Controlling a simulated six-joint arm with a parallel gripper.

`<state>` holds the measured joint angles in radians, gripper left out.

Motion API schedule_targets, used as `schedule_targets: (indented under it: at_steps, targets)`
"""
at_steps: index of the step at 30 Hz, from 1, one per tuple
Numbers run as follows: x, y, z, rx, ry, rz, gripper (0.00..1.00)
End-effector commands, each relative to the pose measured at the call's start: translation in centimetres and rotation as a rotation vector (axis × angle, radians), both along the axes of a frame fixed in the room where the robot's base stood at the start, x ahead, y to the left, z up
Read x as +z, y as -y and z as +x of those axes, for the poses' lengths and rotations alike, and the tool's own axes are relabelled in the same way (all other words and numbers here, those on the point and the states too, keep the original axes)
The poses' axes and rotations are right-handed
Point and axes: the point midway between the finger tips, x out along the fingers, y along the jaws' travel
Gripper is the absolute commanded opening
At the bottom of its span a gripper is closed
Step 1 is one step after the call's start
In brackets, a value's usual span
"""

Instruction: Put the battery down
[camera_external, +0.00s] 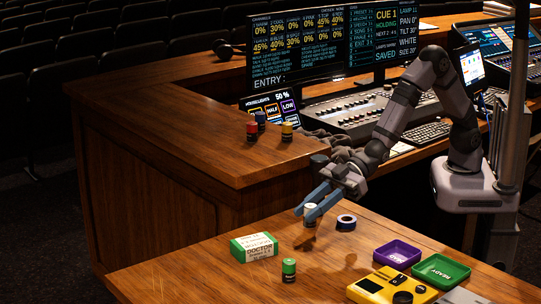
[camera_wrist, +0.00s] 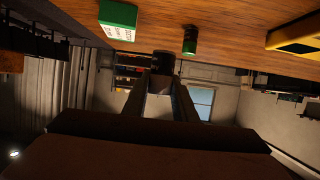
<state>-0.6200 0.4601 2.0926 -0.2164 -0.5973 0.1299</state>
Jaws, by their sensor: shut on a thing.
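My gripper (camera_external: 314,207) is shut on a small cylindrical battery (camera_external: 309,218), pale at the top with a dark lower part. The battery looks upright between the blue fingers, and a shadow shows on the desk below it. Whether its base touches the wood is hard to tell. In the wrist view the held battery (camera_wrist: 163,62) is a dark cylinder at the fingertips. A green and black battery (camera_external: 289,270) stands on the near wooden desk (camera_external: 200,275), and it also shows in the wrist view (camera_wrist: 189,42).
A green and white box (camera_external: 253,247) lies left of my gripper, and a purple-cored tape roll (camera_external: 346,223) lies right. A purple tray (camera_external: 397,254), a green READY tray (camera_external: 440,271) and a yellow device (camera_external: 390,287) stand further right. Red (camera_external: 252,131), blue (camera_external: 260,119) and yellow (camera_external: 287,131) batteries stand on the raised counter.

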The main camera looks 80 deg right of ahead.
Motion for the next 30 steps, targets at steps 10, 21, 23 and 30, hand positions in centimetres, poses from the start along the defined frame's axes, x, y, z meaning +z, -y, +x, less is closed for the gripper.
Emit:
schedule_targets:
  at_steps: [10,21,23,30]
  targets:
    - [1.3,0.0,0.0,-0.001,0.002,0.001,0.00]
    - [2.9,4.9,3.5,-0.102,0.001,0.001,0.00]
    - [3.3,6.8,4.6,-0.139,0.000,0.000,0.00]
    - [6.6,14.3,9.8,-0.288,0.005,0.002,0.00]
